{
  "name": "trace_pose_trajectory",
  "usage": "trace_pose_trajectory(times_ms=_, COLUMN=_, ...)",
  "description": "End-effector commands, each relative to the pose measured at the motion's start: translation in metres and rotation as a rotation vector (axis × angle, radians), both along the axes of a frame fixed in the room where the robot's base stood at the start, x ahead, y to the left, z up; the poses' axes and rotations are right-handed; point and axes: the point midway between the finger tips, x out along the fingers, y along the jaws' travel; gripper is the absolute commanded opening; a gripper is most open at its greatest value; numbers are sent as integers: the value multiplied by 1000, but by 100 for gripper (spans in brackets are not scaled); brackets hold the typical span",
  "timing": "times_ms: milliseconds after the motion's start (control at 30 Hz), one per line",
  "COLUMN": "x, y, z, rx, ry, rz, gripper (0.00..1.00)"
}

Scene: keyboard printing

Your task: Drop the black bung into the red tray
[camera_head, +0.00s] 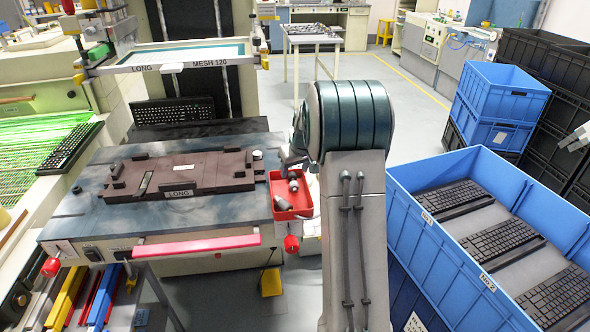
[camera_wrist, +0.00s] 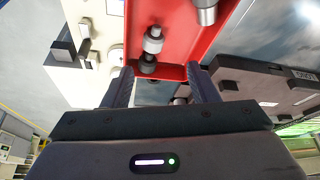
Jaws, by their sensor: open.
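The red tray (camera_head: 303,214) is fixed at the right edge of the printing bench and holds several small grey and dark parts. In the wrist view the red tray (camera_wrist: 188,42) fills the upper middle. A dark rounded piece (camera_wrist: 147,66) lies inside it by the near wall, touching or close to a grey-and-black cylinder (camera_wrist: 153,40). I cannot tell for certain whether that dark piece is the black bung. My gripper (camera_wrist: 162,88) is open, with its fingers apart at the tray's near wall and nothing seen gripped. In the head view my arm mostly hides it.
A brown fixture plate (camera_head: 215,172) labelled LONG lies on the bench left of the tray. A keyboard (camera_head: 174,110) stands behind it. A blue crate (camera_head: 437,245) with keyboards is at right; more blue crates (camera_head: 500,92) stand behind. A screen frame (camera_head: 180,62) hangs above the bench.

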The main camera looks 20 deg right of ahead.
Motion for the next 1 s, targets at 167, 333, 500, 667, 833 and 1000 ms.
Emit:
trace_pose_trajectory(times_ms=167, x=-11, y=-1, z=29, rx=-3, ry=-6, rz=0, gripper=53)
trace_pose_trajectory(times_ms=333, x=-27, y=-1, z=66, rx=-3, ry=-6, rz=0, gripper=53)
trace_pose_trajectory(times_ms=500, x=-40, y=-1, z=98, rx=-2, ry=-5, rz=-2, gripper=53)
trace_pose_trajectory(times_ms=667, x=-48, y=-1, z=116, rx=-1, ry=-3, rz=-2, gripper=53)
trace_pose_trajectory(times_ms=833, x=-51, y=-1, z=123, rx=-1, ry=-1, rz=-1, gripper=53)
trace_pose_trajectory(times_ms=1000, x=-51, y=-1, z=123, rx=-1, ry=-1, rz=-1, gripper=53)
